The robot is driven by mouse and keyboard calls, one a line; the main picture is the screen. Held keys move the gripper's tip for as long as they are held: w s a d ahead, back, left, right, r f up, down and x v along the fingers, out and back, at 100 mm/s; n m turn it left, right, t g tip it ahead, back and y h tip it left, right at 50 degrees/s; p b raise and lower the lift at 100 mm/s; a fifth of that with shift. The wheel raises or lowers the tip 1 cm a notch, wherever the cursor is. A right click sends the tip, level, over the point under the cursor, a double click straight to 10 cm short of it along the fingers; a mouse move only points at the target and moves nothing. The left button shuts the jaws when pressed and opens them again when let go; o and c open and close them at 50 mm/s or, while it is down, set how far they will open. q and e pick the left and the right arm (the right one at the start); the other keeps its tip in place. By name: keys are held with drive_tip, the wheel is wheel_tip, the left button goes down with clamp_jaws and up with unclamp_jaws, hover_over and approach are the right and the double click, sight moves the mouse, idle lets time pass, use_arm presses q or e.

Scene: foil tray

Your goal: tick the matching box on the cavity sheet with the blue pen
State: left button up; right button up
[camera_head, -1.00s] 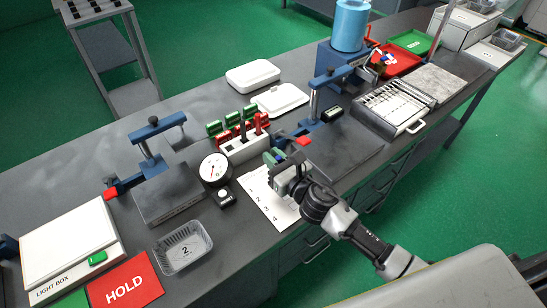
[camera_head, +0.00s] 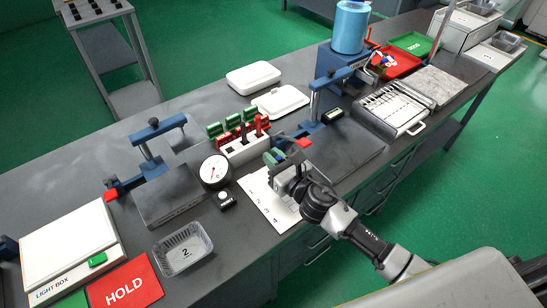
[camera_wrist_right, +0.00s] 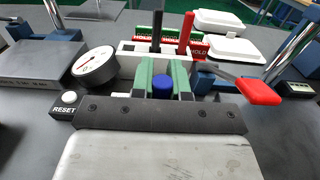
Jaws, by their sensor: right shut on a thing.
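The white cavity sheet (camera_head: 262,200) lies near the front edge of the bench, with numbers 1 to 4 down it. My right gripper (camera_head: 272,159) is over the sheet's right side and covers part of it. In the right wrist view its green-padded fingers (camera_wrist_right: 163,78) are shut on the blue pen (camera_wrist_right: 163,86), of which only the round blue end shows. The pen's tip is hidden, so I cannot tell whether it touches the sheet. A clear tray marked 2 (camera_head: 183,249) sits to the left of the sheet. My left gripper is not in view.
A dial gauge (camera_head: 214,170) and a reset button (camera_head: 226,200) stand just left of the sheet. A white pen holder (camera_head: 243,149) with black and red pens is behind it. Clamp stands (camera_head: 166,190) flank the area. A red HOLD mat (camera_head: 125,286) lies front left.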

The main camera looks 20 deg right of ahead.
wheel_tip(320, 180, up, 6)
drive_tip(key=p, duration=0.6)
idle(0.4)
drive_tip(key=shift+w, duration=0.1)
